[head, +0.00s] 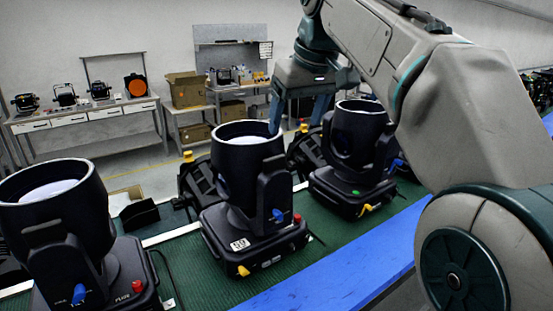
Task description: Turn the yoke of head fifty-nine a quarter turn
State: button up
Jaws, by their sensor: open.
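Head fifty-nine (245,185) is the black moving-head light in the middle, upright with its round lens facing up. A white label (240,244) that seems to read 59 is on its base. Its yoke (275,195) rises at the right side of the barrel, with a blue knob (277,214) low on it. My gripper (297,127) has two blue fingers pointing down, spread apart with nothing seen between them. It is above the head's right rim; the left finger overlaps the rim in the picture. I cannot tell whether it touches.
A second head (60,215) stands at front left and a third (356,150) at right behind. They stand on a green mat (200,292) with a blue strip (335,262) along its near edge. Benches with lights and boxes (186,90) are at the back.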

aim_at(275, 158)
jog(key=shift+n+y, duration=0.3)
jog(key=shift+n, duration=0.1)
jog(key=x, duration=0.4)
jog(key=w+a+b+x, duration=0.1)
jog(key=x, duration=0.3)
jog(key=r+x, duration=0.1)
jog(key=x, duration=0.3)
jog(key=shift+w+a+f+b, duration=0.2)
jog(key=shift+w+f+b, duration=0.1)
jog(key=shift+w+b, duration=0.1)
jog(key=c, duration=1.4)
